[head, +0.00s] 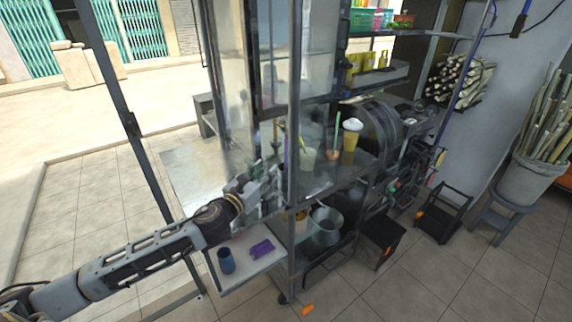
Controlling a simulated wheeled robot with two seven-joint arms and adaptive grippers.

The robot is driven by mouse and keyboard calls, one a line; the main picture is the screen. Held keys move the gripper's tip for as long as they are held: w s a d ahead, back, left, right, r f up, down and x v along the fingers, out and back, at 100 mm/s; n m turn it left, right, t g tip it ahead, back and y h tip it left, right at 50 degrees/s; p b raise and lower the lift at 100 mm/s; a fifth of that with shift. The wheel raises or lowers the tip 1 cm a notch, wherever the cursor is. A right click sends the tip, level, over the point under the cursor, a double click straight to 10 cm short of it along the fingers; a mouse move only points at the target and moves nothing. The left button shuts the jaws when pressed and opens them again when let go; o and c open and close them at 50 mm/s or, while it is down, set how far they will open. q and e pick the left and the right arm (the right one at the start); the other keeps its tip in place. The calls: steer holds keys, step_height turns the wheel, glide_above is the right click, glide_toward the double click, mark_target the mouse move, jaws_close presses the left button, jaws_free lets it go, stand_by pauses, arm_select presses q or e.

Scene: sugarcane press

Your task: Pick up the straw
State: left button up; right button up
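A green straw (337,129) stands nearly upright at a small orange-brown cup (333,154) on the metal counter of the press stall. A short yellow stick, possibly another straw (302,144), shows at a pale green cup (307,159) to its left. My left arm comes in from the left, and my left gripper (268,174) is at the counter's left side, left of the pale cup and apart from the green straw. Its fingers are small and blend with the glass and frame, so whether they are open or hold anything is unclear. My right gripper is out of view.
A metal post (293,110) stands between my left gripper and the cups. A yellow cup with a white top (352,136) stands right of the green straw. The dark press drum (378,122) is behind it. A lower shelf holds a blue cup (226,261) and a purple item (262,248).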

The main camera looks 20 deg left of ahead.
mark_target(286, 151)
arm_select(q)
steer(key=p+x, duration=0.1)
steer(key=x, duration=0.7)
steer(key=shift+w+p, duration=0.3)
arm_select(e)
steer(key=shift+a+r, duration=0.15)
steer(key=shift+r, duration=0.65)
arm_select(q)
steer(key=shift+w, duration=0.1)
steer(key=shift+p+x, duration=0.6)
steer(key=shift+x, duration=1.85)
steer(key=shift+d, duration=0.1)
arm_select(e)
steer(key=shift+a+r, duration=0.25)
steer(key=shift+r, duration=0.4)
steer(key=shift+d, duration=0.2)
